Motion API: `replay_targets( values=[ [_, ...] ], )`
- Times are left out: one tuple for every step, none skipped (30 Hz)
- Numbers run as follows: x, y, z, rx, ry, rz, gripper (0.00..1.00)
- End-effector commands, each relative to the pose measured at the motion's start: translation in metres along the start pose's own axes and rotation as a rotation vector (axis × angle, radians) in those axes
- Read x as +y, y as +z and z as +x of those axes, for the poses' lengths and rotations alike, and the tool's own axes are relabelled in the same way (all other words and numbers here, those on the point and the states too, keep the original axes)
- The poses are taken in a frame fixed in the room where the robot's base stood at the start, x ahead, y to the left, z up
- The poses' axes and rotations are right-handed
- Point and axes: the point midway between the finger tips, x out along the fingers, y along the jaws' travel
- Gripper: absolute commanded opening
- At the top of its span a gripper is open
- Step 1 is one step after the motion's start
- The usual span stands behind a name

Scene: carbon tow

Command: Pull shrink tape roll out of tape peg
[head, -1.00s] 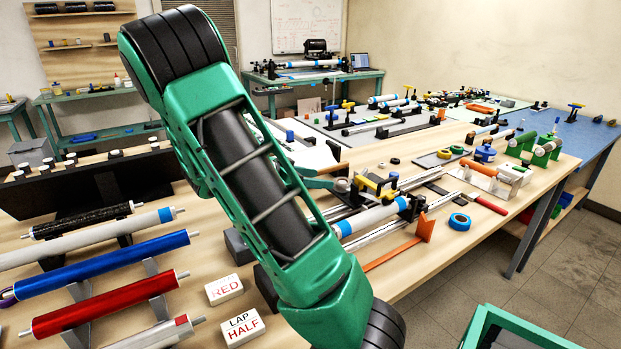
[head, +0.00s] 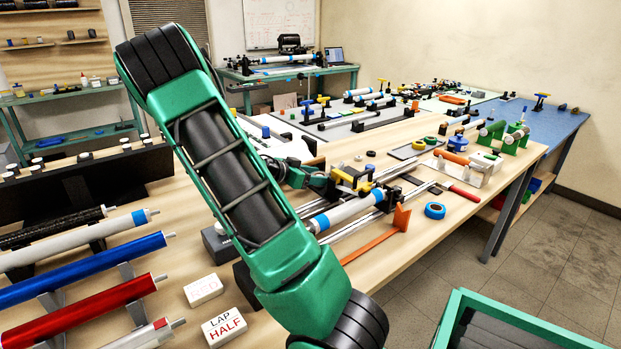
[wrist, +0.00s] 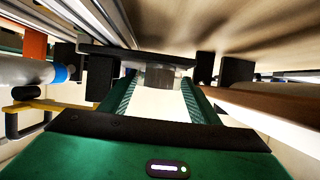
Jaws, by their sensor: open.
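I cannot clearly pick out the shrink tape roll or the tape peg. None is visibly on a peg. My gripper (head: 312,178) is partly hidden behind my arm in the head view, left of a yellow clamp (head: 352,180). In the wrist view my gripper (wrist: 160,84) is open, its two green fingers apart. A grey block shows beyond and between them; nothing is visibly gripped.
A white tube with a blue end (head: 350,210) lies on rails right of my forearm. An orange angled bracket (head: 400,219) stands beside it. Coloured tubes, including a blue tube (head: 85,270), fill the left. The floor (head: 530,245) right of the bench is partly open.

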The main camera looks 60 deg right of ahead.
Motion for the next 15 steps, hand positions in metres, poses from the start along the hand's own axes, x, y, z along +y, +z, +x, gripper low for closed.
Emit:
replay_targets(
  values=[
    [-0.0001,0.0,0.0001,0.0,0.0,0.0,0.56],
    [-0.0001,0.0,0.0,0.0,0.0,0.0,0.56],
    [-0.0001,0.0,-0.0001,0.0,0.0,0.0,0.56],
    [0.0,-0.0001,-0.0001,0.0,0.0,0.0,0.56],
    [0.0,0.0,-0.0001,0.0,0.0,0.0,0.54],
    [0.0,0.0,-0.0001,0.0,0.0,0.0,0.44],
    [-0.0001,-0.0001,-0.0002,0.0,0.0,0.0,0.37],
    [-0.0002,0.0,-0.0002,0.0,0.0,0.0,0.3],
    [-0.0003,0.0,-0.0003,0.0,0.0,0.0,0.25],
    [-0.0003,0.0,-0.0003,0.0,0.0,0.0,0.25],
    [-0.0003,0.0001,-0.0003,0.0,0.0,0.0,0.25],
    [-0.0003,0.0,-0.0003,0.0,0.0,0.0,0.37],
    [-0.0003,0.0001,-0.0004,0.0,0.0,0.0,0.29],
    [-0.0002,0.0001,-0.0004,0.0,0.0,0.0,0.25],
    [-0.0002,0.0001,-0.0004,0.0,0.0,0.0,0.25]
  ],
)
